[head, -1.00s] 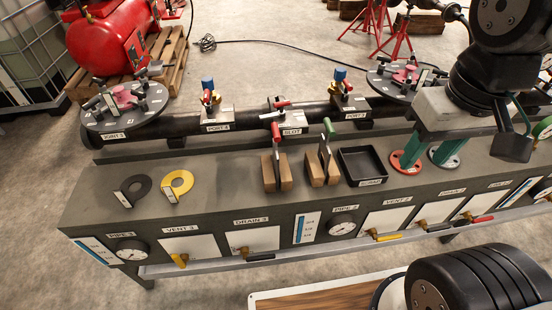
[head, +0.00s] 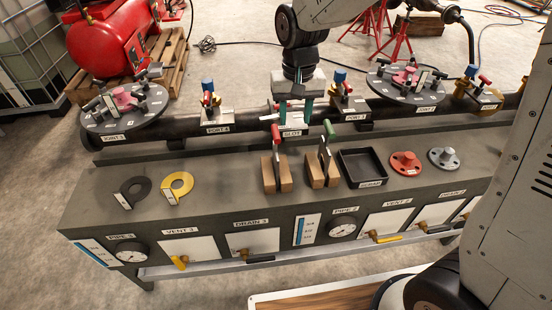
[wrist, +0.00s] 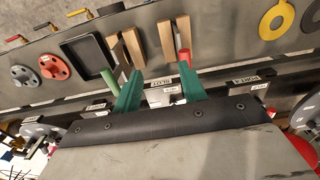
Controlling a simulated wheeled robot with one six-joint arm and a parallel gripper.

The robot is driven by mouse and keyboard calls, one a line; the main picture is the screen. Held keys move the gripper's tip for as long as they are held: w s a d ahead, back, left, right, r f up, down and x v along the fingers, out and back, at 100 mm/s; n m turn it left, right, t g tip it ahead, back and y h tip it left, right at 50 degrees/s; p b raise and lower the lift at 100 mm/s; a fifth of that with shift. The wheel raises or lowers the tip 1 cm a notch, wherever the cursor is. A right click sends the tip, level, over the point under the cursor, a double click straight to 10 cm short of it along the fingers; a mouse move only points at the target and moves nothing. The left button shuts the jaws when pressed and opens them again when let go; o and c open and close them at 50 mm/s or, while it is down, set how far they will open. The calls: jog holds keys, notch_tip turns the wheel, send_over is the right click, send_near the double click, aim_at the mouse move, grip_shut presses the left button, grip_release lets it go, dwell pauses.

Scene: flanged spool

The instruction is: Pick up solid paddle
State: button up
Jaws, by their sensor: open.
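Two handled paddles stand upright in wooden holders on the bench: a red-handled paddle (head: 275,136) and a green-handled paddle (head: 328,131). I cannot tell from their visible parts which is solid. In the wrist view the red handle (wrist: 184,57) is beside my right-hand finger, and the green handle (wrist: 96,106) is left of my left-hand finger. My gripper (head: 295,114) has green fingers, is open and empty, and hangs over the pipe around the slot, behind the holders. Its fingers (wrist: 161,88) show spread apart in the wrist view. The slot is partly hidden behind them.
A black tray (head: 362,167) lies right of the holders, with a red flange (head: 405,162) and a grey flange (head: 443,158) beyond. A black ring (head: 133,190) and a yellow ring (head: 177,185) lie left. Valves rise along the pipe (head: 180,126).

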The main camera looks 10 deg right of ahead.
send_near(276, 150)
jog(key=shift+d+f, duration=0.1)
jog(key=shift+d, duration=0.25)
jog(key=f, duration=0.5)
jog(key=w+f, duration=0.1)
jog(key=f, duration=0.2)
jog(key=shift+w+a, duration=0.1)
jog(key=shift+a, duration=0.2)
grip_shut()
jog(key=shift+r, duration=0.1)
dwell(0.6)
